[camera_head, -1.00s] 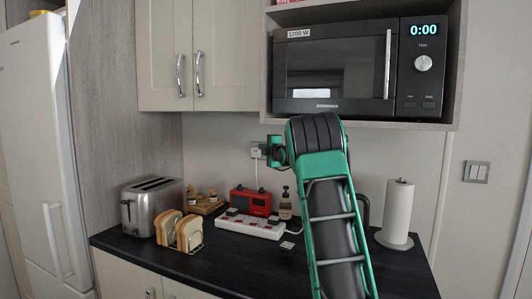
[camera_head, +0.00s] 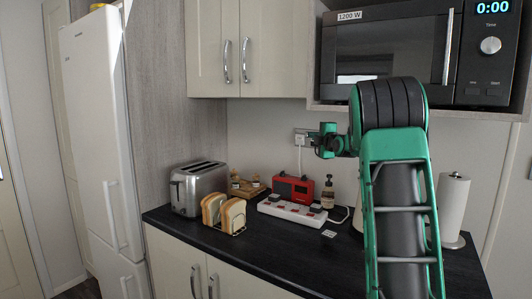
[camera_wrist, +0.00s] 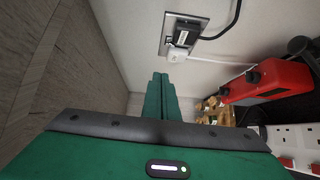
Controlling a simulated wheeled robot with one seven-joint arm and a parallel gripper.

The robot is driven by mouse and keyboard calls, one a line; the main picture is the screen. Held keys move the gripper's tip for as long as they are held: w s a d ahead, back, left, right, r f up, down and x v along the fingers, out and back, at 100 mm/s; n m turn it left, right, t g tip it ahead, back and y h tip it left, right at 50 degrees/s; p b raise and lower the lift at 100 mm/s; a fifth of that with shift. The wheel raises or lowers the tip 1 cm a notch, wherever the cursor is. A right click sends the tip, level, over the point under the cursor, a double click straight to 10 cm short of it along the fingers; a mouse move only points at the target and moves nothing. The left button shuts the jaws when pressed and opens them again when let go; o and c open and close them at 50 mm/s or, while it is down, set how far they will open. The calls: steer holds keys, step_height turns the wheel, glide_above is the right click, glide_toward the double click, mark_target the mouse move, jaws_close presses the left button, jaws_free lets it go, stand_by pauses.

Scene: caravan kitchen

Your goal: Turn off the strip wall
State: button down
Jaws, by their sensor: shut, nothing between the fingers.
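A wall socket (camera_wrist: 203,19) with a metal plate shows at the top of the wrist view. A dark plug and a white plug (camera_wrist: 176,55) sit in it, with a black and a white cord. Any switch on it is too small to tell or covered. In the head view the socket (camera_head: 298,134) is partly hidden beside my gripper (camera_head: 318,141). My gripper's green fingers (camera_wrist: 161,76) are shut and empty, apart from the socket and below it in the wrist view. The white power strip (camera_head: 292,214) lies on the counter; its end (camera_wrist: 297,137) shows at right in the wrist view.
A red radio (camera_head: 293,188), a soap bottle (camera_head: 328,194), a toaster (camera_head: 198,188) and a bread rack (camera_head: 224,214) stand on the dark counter (camera_head: 270,248). A paper roll (camera_head: 452,210) stands at right.

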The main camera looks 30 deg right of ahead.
steer(key=s+a+f+m+g+y, duration=0.1)
steer(key=s+a+f+m+g, duration=0.4)
steer(key=s, duration=1.3)
steer(key=s+a+f+m+g+y, duration=0.2)
steer(key=s+a+f+m+g, duration=0.4)
steer(key=s+a+f+m, duration=0.3)
steer(key=s+a+f+m+g+y, duration=0.2)
steer(key=s+a+f+m+g, duration=0.4)
steer(key=s+a+f, duration=0.7)
steer(key=s+a+m, duration=0.1)
steer(key=s, duration=1.3)
steer(key=shift+s+a+f, duration=0.15)
steer(key=shift+a+f, duration=0.1)
steer(key=shift+f, duration=0.15)
